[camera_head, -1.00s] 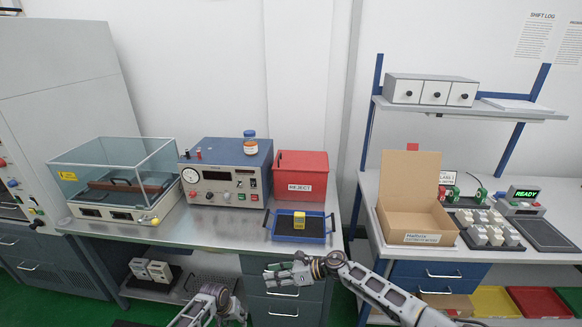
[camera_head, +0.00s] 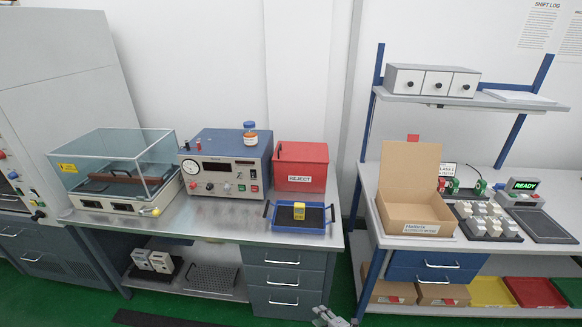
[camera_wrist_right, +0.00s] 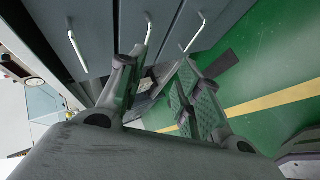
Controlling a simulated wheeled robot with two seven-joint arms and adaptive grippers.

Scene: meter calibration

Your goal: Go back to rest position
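My right gripper (camera_head: 328,316) shows only as a small piece at the bottom edge of the head view, low in front of the left bench's drawers. In the right wrist view my right gripper (camera_wrist_right: 160,88) has its two fingers spread apart with nothing between them. The fingers hang over the green floor beside drawer fronts with white handles. My left gripper is outside both current views.
The left bench (camera_head: 215,229) carries a clear-lidded box (camera_head: 152,150), a blue test unit (camera_head: 217,143) and a red reject bin (camera_head: 313,156). The right bench holds an open carton (camera_head: 405,212) and several small meters (camera_head: 488,221). Green floor (camera_head: 343,275) is clear between the benches.

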